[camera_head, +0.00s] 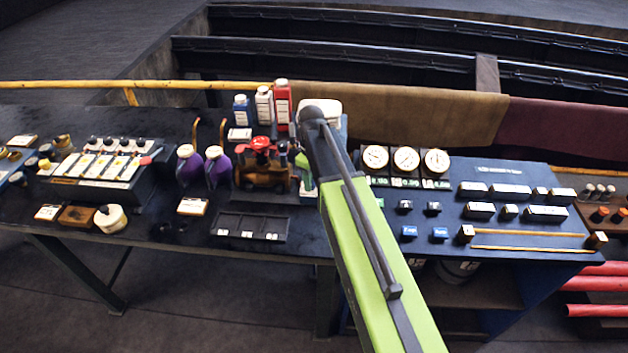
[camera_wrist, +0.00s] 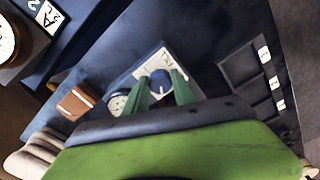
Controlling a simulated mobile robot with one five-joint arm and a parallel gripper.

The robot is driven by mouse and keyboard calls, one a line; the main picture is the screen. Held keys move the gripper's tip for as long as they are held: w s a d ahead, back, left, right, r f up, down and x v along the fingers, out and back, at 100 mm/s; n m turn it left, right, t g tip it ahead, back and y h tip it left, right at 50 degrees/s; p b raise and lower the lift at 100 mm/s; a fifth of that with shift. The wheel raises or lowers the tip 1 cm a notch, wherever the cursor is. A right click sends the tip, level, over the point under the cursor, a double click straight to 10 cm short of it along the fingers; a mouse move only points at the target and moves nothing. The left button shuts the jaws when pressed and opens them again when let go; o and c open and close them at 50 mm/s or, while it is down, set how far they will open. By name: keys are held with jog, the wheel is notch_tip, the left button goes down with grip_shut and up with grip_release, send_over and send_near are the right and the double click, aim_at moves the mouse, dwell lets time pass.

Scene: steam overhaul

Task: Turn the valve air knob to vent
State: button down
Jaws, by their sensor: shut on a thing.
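The valve air knob (camera_wrist: 160,83) is a small round blue knob with a pale mark, in front of a white label plate (camera_wrist: 149,66) in the wrist view. My gripper (camera_wrist: 160,76) has its two green fingers on either side of the knob, shut on it. My own wrist hides the near part of the knob's mount. In the head view, a green part of my gripper (camera_head: 303,163) shows left of my arm; the knob cannot be made out there. The label's lettering is too small to read.
A small round gauge (camera_wrist: 117,103) and a brown block (camera_wrist: 77,103) are close left of the fingers. A dark compartment tray (camera_head: 249,227) lies on the bench. A red-topped valve assembly (camera_head: 262,174), purple bottles (camera_head: 217,167) and a gauge panel (camera_head: 500,225) flank my arm.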

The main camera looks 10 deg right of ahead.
jog(key=c, duration=1.1)
grip_release()
jog(key=shift+s+a, duration=0.15)
jog(key=shift+o, duration=0.2)
jog(key=shift+r, duration=0.1)
notch_tip(320, 180, up, 17)
jog(key=p, duration=1.7)
